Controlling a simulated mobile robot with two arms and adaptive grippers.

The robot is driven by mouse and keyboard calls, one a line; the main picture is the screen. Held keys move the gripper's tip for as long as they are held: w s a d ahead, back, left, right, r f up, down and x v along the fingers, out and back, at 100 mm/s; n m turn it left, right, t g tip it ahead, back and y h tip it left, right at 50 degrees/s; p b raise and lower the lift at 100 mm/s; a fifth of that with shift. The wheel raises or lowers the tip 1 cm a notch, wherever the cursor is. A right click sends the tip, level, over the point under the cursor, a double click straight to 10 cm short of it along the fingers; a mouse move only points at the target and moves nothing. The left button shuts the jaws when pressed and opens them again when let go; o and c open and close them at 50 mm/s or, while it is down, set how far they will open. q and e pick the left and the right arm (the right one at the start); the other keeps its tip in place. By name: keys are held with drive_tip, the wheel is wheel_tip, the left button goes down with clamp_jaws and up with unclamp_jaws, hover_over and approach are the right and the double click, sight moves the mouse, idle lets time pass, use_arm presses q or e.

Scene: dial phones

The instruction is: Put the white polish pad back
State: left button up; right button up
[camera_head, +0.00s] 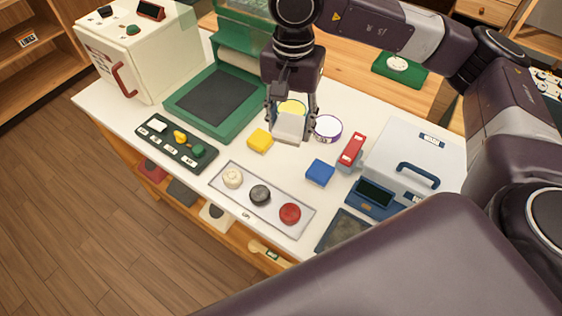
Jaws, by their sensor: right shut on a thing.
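My right gripper (290,119) points down over the white table and is shut on the white polish pad (289,128), a pale block between its fingers. I cannot tell whether the pad touches the table. A yellow pad (259,140) lies just left of the gripper. A blue pad (320,172) lies to the right and nearer to me. A round yellow-topped tin (292,106) is partly hidden behind the gripper, and a white-topped tin with a purple rim (328,126) stands to its right. My left gripper is not in view.
A grey tray (246,200) holds white, black and red round pieces. A dark tray (166,151) holds small coloured pieces. A green machine (202,100) stands left; a red block (352,149) and a grey case (402,164) stand right. Bare tabletop shows between the pads and the grey tray.

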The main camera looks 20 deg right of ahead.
drive_tip(key=w+d+m+b, duration=0.2)
drive_tip(key=w+m, duration=0.3)
drive_tip(key=m, duration=0.4)
drive_tip(key=m+p, duration=0.3)
hover_over(289, 160)
wheel_tip(289, 160, down, 14)
drive_tip(key=shift+s+r, duration=0.1)
wheel_tip(289, 160, down, 5)
drive_tip(key=shift+f+p, duration=0.1)
drive_tip(key=shift+p, duration=0.35)
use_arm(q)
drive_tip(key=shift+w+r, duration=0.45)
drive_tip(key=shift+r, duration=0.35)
use_arm(e)
drive_tip(key=shift+f, duration=0.1)
drive_tip(key=shift+f, duration=0.15)
drive_tip(key=o, duration=1.2)
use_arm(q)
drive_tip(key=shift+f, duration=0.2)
